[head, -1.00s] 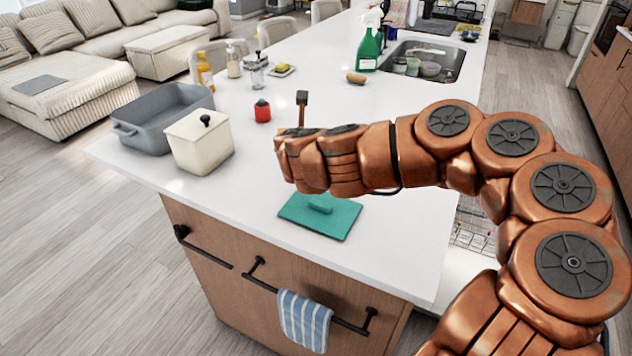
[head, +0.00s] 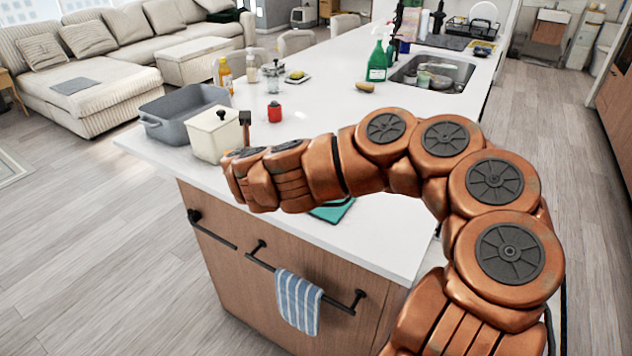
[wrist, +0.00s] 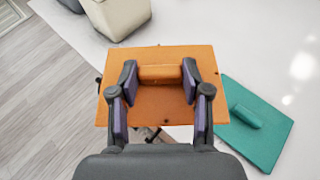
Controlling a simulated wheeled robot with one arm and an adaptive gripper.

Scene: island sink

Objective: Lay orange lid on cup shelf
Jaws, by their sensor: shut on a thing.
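The orange lid (wrist: 160,112) is a flat rectangular board with a raised bar handle, seen in the wrist view. My gripper (wrist: 160,76) is shut on that handle, one finger at each end. The lid is held over the edge of the white island (head: 395,235), part over the counter and part over the floor side. I cannot make out a cup shelf in either view.
A teal lid (wrist: 258,125) lies on the counter right of the orange lid, mostly hidden by my arm in the head view (head: 333,211). A cream canister (head: 213,137), grey basin (head: 180,112) and red shaker (head: 275,113) stand nearby. A striped towel (head: 298,302) hangs in front.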

